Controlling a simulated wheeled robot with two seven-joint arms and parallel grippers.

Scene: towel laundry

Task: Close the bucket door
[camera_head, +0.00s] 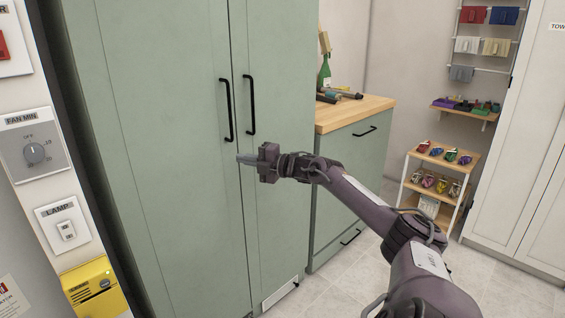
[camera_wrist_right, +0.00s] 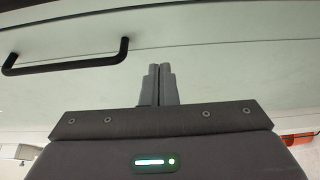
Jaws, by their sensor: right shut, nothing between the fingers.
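A tall green cabinet has a left door (camera_head: 160,150) and a right door (camera_head: 277,60), each with a black bar handle near the dark seam between them. Both doors look flush or nearly so; I cannot tell whether either is slightly ajar. No bucket shows, and no label marks which door is the bucket door. My right gripper (camera_head: 240,159) is shut and empty, its fingertips by the seam just below the handles. I cannot tell if they touch. In the right wrist view the shut fingers (camera_wrist_right: 159,85) point at the green panel, with a black handle (camera_wrist_right: 66,62) to the left.
A low green cabinet (camera_head: 350,185) with a wooden top holding a green bottle (camera_head: 325,72) stands right of the tall one. A shelf rack (camera_head: 437,163) stands further right. Wall switches (camera_head: 62,226) and a yellow box (camera_head: 93,287) are at the left. Tiled floor (camera_head: 335,290) is clear.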

